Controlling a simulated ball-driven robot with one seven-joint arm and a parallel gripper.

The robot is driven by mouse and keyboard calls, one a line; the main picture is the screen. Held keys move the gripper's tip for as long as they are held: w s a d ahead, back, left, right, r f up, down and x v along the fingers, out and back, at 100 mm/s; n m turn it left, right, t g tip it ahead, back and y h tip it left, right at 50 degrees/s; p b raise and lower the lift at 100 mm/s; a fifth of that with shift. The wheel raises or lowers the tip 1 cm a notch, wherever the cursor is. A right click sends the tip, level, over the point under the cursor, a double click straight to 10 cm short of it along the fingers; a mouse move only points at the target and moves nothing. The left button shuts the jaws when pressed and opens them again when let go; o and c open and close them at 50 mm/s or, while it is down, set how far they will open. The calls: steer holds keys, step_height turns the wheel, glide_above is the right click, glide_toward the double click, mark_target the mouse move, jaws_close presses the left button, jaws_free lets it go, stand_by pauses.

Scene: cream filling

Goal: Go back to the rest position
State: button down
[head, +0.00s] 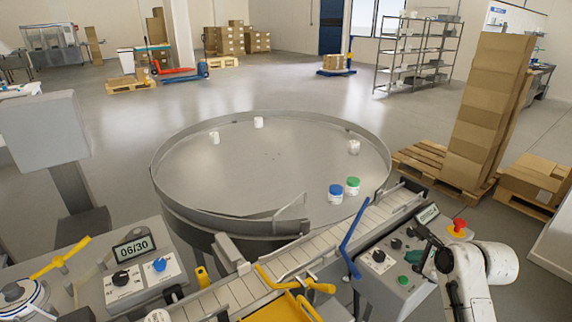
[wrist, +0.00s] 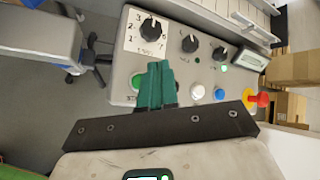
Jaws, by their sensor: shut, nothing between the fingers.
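My gripper (head: 414,258) is at the lower right of the head view, over the right control box (head: 375,282). In the wrist view its two green fingers (wrist: 156,70) are pressed together with nothing between them. They point toward the face of the control box (wrist: 120,75), which has black knobs, a green button (wrist: 137,80) and a white button (wrist: 197,92). The fingers hide part of that face. I cannot tell whether the fingertips touch the box. My white arm (head: 480,268) reaches in from the right edge.
A red emergency button (head: 458,227) stands close to my arm. The slatted conveyor (head: 335,237) runs beside the box, with a blue lever (head: 351,240) nearby. The round turntable (head: 240,170) carries a blue-lidded jar (head: 335,195), a green-lidded jar (head: 352,189) and white jars. Stacked cartons (head: 482,115) stand right.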

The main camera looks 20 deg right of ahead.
steer(key=s+a+f+n+g+y, duration=0.1)
steer(key=s+a+f+n+g, duration=0.1)
steer(key=s+a+f+n, duration=0.45)
steer(key=s+a+f+n+g, duration=0.2)
steer(key=s+a+f+n, duration=0.2)
steer(key=s+a+n, duration=0.4)
steer(key=s+a+f+n+g, duration=0.1)
steer(key=s+n+g, duration=0.1)
steer(key=s+n, duration=0.3)
steer(key=s+a+f+n+g+h, duration=0.1)
steer(key=s+n, duration=0.5)
steer(key=s, duration=0.8)
steer(key=shift+s+a+g+h, duration=0.2)
steer(key=shift+a+g+h, duration=0.15)
steer(key=shift+g, duration=0.25)
steer(key=shift+n, duration=0.25)
